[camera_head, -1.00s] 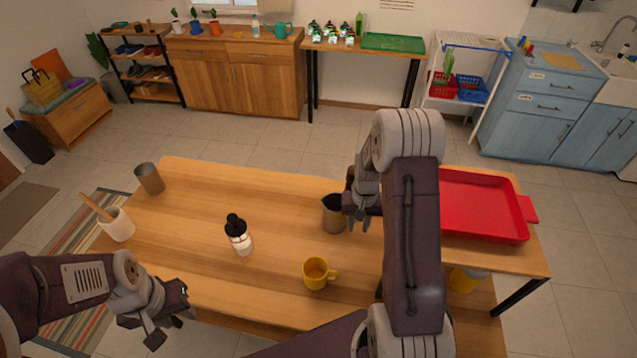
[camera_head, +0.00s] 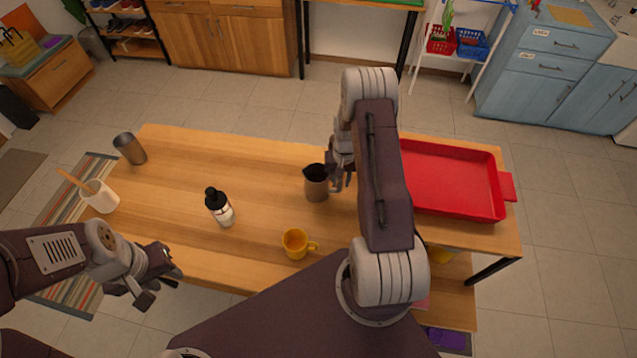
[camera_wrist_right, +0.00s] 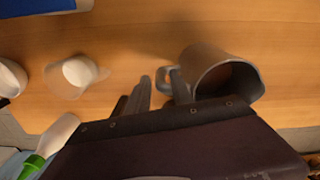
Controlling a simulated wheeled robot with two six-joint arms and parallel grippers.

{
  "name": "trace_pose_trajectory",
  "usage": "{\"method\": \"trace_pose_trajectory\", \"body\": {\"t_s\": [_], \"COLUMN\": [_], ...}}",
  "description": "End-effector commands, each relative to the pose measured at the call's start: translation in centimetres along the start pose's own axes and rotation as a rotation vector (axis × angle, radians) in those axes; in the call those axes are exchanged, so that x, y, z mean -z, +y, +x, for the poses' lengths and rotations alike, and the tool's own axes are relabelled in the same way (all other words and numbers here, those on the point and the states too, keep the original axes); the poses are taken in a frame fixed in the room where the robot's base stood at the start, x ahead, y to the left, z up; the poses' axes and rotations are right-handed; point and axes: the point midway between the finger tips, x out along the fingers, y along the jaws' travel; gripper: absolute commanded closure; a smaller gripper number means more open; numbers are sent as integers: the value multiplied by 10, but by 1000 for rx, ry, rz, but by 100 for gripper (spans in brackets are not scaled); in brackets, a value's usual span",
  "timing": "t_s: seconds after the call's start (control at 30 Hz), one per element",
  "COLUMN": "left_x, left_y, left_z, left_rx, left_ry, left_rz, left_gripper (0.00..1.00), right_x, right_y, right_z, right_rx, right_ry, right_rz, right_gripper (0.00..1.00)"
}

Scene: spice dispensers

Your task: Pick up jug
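The jug (camera_head: 316,186) is a dark metallic pitcher standing upright on the wooden table (camera_head: 250,165). In the right wrist view the jug (camera_wrist_right: 232,80) lies right of centre, its handle turned toward my fingers. My right gripper (camera_head: 338,180) is beside the jug on its right, at the handle side. In the wrist view my right gripper (camera_wrist_right: 160,92) has its fingers apart, one of them overlapping the handle; I cannot tell whether it touches. My left gripper (camera_head: 160,284) is open and empty by the table's front left edge.
A dark-capped bottle (camera_head: 220,208) and a yellow mug (camera_head: 297,243) stand left and in front of the jug. A red tray (camera_head: 455,180) lies at the right, beyond my right arm. A metal cup (camera_head: 130,149) and a white utensil pot (camera_head: 101,197) stand at the left end.

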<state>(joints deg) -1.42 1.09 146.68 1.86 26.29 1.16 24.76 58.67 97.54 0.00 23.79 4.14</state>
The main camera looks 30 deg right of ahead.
Motion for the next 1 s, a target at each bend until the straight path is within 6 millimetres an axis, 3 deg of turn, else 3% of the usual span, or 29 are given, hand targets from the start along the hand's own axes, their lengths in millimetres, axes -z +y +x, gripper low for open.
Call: {"method": "trace_pose_trajectory", "body": {"t_s": [0.1, 0.3, 0.5, 0.6, 1.0], "left_x": [1, 2, 1, 1, 1], "left_y": [0, 0, 0, 0, 0], "left_z": [-12, -14, -13, -13, -13], "left_rx": [0, 0, 0, 0, 0], "left_ry": [0, 0, 0, 0, 0], "left_rz": [0, 0, 0, 0, 0], "left_gripper": [64, 64, 64, 64, 64], "right_x": [4, 5, 5, 5, 5], "right_y": [0, 0, 0, 0, 0], "right_z": [18, 42, 42, 42, 42], "right_rx": [0, 0, 0, 0, 0], "right_ry": [-4, -1, 0, 0, 1], "right_rz": [0, 0, 0, 0, 0], "right_gripper": [73, 73, 76, 100, 100]}}
